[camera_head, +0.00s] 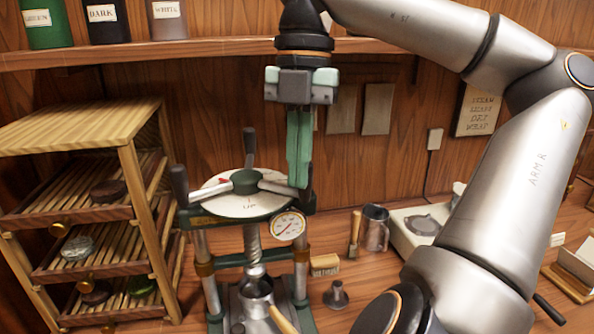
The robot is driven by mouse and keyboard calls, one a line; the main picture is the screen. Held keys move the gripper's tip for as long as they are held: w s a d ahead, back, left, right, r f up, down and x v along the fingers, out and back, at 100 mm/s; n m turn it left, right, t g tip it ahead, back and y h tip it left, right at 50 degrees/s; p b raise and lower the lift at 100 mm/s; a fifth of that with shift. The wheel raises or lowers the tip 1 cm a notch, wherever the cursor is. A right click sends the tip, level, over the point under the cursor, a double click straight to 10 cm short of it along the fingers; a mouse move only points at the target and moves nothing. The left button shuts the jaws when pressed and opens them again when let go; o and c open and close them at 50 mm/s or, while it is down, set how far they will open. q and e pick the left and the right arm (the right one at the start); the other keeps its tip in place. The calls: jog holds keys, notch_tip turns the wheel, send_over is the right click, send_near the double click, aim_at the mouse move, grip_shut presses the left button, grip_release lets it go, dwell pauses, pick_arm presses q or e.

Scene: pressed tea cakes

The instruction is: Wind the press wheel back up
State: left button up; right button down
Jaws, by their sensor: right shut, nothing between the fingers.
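The press wheel (221,206) is a white disc with a green hub, grey spokes, upright dark handles, a red mark and the word "UP". It sits on top of the green and steel press (203,271), above a threaded screw. My right gripper (299,178) points down at the wheel's right side, with its green fingers shut and empty. The fingers are right beside the wheel's right handle (309,172); I cannot tell whether they touch it. My left gripper is not in view.
A wooden rack (128,172) with dark tea cakes on slatted shelves stands at left. A dial gauge (288,226) is on the press front. A metal cup (375,228), brush (354,236) and scale (405,238) stand to the right. A shelf with labelled tins runs above.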

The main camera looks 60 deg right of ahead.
jog(key=shift+s+d, duration=0.1)
jog(key=shift+d, duration=0.9)
jog(key=shift+d, duration=0.25)
jog(key=shift+d, duration=0.85)
jog(key=shift+a, duration=0.1)
jog(key=shift+s+a, duration=0.2)
jog(key=shift+a, duration=0.55)
